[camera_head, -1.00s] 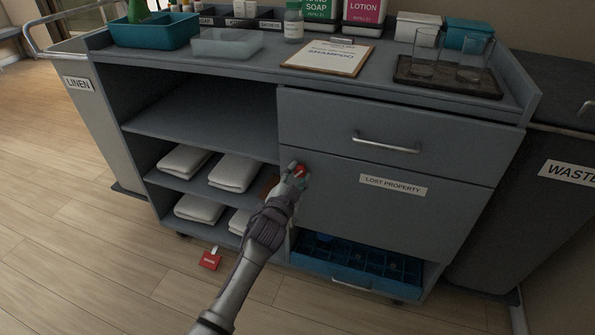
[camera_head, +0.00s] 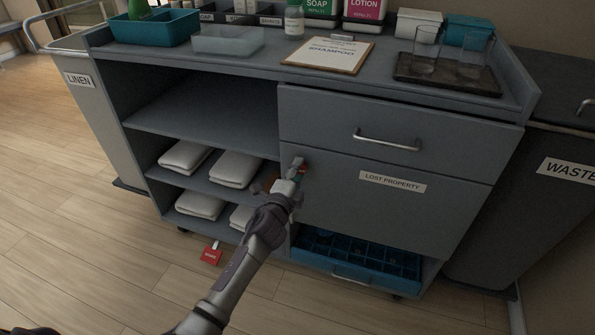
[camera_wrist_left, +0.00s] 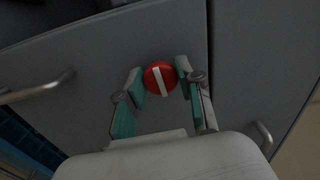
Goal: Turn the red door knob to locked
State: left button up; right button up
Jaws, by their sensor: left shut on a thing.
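The red door knob (camera_wrist_left: 160,77) is round with a white bar across its face, on the grey lost property door (camera_head: 365,215). In the left wrist view the bar leans slightly off the picture's vertical, its top to the left. My left gripper (camera_wrist_left: 161,78) has its teal-padded fingers on either side of the knob and is shut on it. In the head view my left gripper (camera_head: 297,174) is at the door's upper left edge and hides most of the knob. My right gripper is not in view.
A drawer with a metal handle (camera_head: 388,140) is above the door, and an open blue compartment tray (camera_head: 350,257) is below it. White folded towels (camera_head: 235,170) lie on shelves to the left. The worktop above holds a clipboard (camera_head: 328,53) and bottles.

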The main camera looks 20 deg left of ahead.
pick_arm(q)
jog(key=shift+m, duration=0.5)
jog(key=o, duration=1.1)
jog(key=shift+o, duration=0.2)
jog(key=s, duration=1.2)
jog(key=shift+a, duration=0.2)
